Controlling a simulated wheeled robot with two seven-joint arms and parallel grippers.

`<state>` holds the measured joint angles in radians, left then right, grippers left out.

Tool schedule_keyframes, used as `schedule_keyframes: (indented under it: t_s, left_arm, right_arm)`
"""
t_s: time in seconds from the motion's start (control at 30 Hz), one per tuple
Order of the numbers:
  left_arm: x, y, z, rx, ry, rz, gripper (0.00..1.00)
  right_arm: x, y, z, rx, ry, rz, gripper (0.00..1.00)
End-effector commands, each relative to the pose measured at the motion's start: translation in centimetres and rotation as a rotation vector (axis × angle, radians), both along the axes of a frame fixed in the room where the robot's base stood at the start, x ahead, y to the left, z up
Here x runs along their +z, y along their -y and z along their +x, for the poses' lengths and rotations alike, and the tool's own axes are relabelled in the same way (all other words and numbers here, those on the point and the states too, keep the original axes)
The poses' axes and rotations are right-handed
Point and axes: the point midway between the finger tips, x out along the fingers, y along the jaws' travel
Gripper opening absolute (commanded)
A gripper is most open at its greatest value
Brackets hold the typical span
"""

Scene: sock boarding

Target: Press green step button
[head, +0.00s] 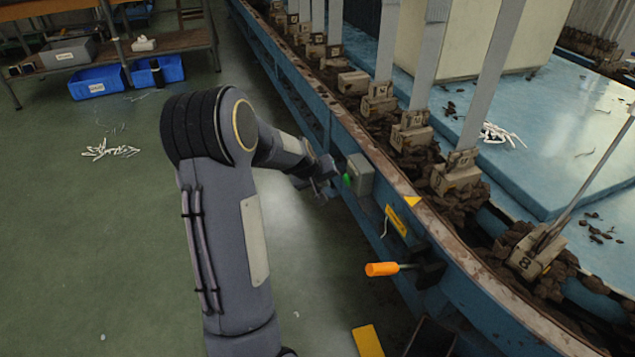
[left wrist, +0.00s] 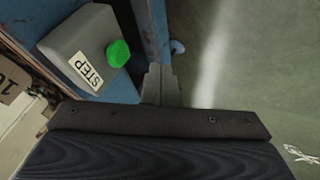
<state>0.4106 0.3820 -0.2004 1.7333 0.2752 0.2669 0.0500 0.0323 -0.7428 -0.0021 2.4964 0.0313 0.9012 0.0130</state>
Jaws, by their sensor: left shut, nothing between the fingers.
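The green step button (head: 346,180) sticks out from the side of a grey box (head: 360,176) on the blue machine frame. In the left wrist view the green button (left wrist: 118,53) shows on the grey box (left wrist: 80,45), beside a white STEP label (left wrist: 87,70). My left gripper (head: 328,184) is shut and empty, just left of the button in the head view. In the left wrist view its fingertips (left wrist: 160,82) are below and to the right of the button, with a gap in the picture. My right gripper is not in view.
A blue machine (head: 300,85) with numbered blocks and upright grey boards runs along the right. An orange handle (head: 382,269) sticks out below the box. Blue bins (head: 98,82) and a bench (head: 170,42) stand at upper left.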

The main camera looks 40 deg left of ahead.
Motion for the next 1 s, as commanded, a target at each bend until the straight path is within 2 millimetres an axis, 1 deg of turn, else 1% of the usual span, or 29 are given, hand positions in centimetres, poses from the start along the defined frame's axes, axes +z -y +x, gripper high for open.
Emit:
schedule_keyframes:
  t_s: [0.03, 0.07, 0.23, 0.4, 0.73, 0.9, 1.0]
  left_arm:
    - [-0.9, 0.1, 0.7, -0.002, 0.000, 0.000, 0.00]
    - [-0.5, 0.6, 1.3, -0.006, 0.002, 0.001, 0.00]
    - [-0.4, 1.5, 3.1, -0.003, 0.002, 0.002, 0.00]
    - [-0.3, 1.8, 3.8, 0.000, 0.001, 0.001, 0.00]
    - [-0.3, 1.9, 3.9, 0.000, 0.001, 0.001, 0.00]
    - [0.0, 2.8, 5.3, -0.004, -0.003, -0.001, 0.00]
    - [-0.2, 3.0, 5.9, -0.002, 0.001, 0.000, 0.00]
  right_arm:
    - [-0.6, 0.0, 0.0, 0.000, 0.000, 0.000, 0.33]
    - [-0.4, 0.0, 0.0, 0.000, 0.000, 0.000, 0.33]
    - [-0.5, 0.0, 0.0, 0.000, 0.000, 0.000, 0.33]
    - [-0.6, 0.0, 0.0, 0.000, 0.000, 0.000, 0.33]
    - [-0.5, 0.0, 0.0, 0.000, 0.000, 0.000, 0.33]
    - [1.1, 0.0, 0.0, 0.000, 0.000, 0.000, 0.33]
    - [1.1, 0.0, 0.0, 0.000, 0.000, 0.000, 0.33]
